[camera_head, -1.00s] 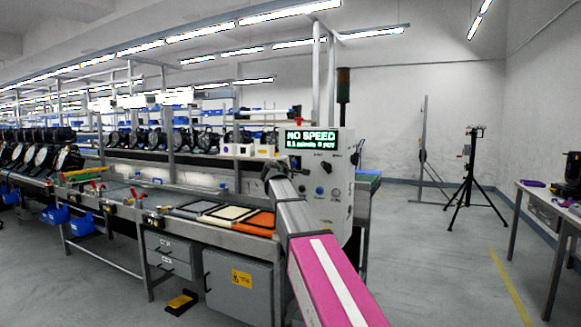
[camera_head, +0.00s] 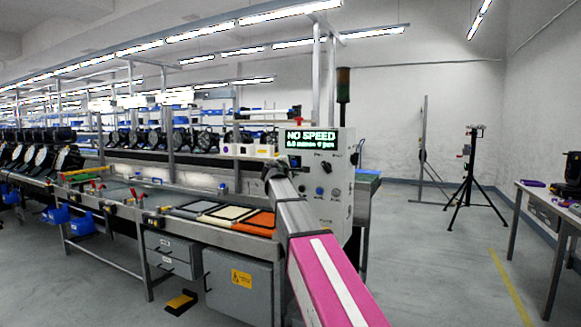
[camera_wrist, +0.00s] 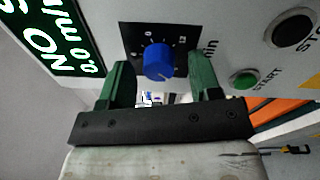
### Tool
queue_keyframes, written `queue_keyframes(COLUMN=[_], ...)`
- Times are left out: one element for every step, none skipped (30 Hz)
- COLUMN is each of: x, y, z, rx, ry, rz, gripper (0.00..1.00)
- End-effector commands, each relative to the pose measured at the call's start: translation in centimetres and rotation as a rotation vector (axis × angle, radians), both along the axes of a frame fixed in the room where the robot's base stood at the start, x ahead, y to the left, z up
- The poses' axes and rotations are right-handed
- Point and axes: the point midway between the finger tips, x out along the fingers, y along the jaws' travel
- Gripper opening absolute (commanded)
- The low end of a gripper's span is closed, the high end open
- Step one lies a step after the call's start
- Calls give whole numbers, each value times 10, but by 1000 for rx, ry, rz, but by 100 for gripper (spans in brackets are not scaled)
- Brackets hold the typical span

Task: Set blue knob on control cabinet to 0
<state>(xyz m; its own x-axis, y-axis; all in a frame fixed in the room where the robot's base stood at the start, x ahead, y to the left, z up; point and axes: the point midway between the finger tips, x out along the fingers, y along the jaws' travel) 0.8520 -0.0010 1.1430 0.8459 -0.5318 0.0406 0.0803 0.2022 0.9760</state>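The control cabinet (camera_head: 342,205) is a light grey box at the end of the workbench, with a lit display (camera_head: 310,139) reading "NO SPEED". The blue knob (camera_wrist: 158,62) sits on a black dial plate with white marks in the wrist view; its exact setting is hard to read. My gripper (camera_wrist: 161,80) is in front of the knob, its two green fingers apart, one on each side and slightly below it. Nothing is between the fingertips, and I cannot tell whether either touches the knob. In the head view my arm hides part of the cabinet's left side.
A green START button (camera_wrist: 245,79) and a black STOP button (camera_wrist: 293,29) are close to the right finger in the wrist view. Coloured trays (camera_head: 228,212) lie on the bench left of the cabinet. The floor (camera_head: 430,250) to the right is open up to a tripod (camera_head: 468,170).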

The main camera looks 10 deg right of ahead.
Motion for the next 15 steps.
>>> queue_keyframes(x=[0, 0, 0, 0, -1, -2, -3, -4, -7, -9, -12, -16, -20, -24, -30], y=[0, 0, 0, 0, 0, 1, 1, 2, 4, 5, 7, 9, 12, 14, 17], z=[0, 0, 0, 0, 0, 0, 0, 0, 0, 0, 0, -1, -1, -1, -2], rx=[0, 0, 0, 1, 1, 0, 0, 0, 0, 0, 0, 0, 0, 0, 0], ry=[0, 0, 0, -1, -1, -1, -1, -1, -1, -1, -1, -1, -1, -1, -1], rz=[0, 0, 0, 0, 0, 0, 0, 0, 0, 1, 1, 1, 1, 1, 1], gripper=[58, 58, 58, 58, 58, 58, 58, 58, 58, 58, 58, 58, 58, 58, 58])
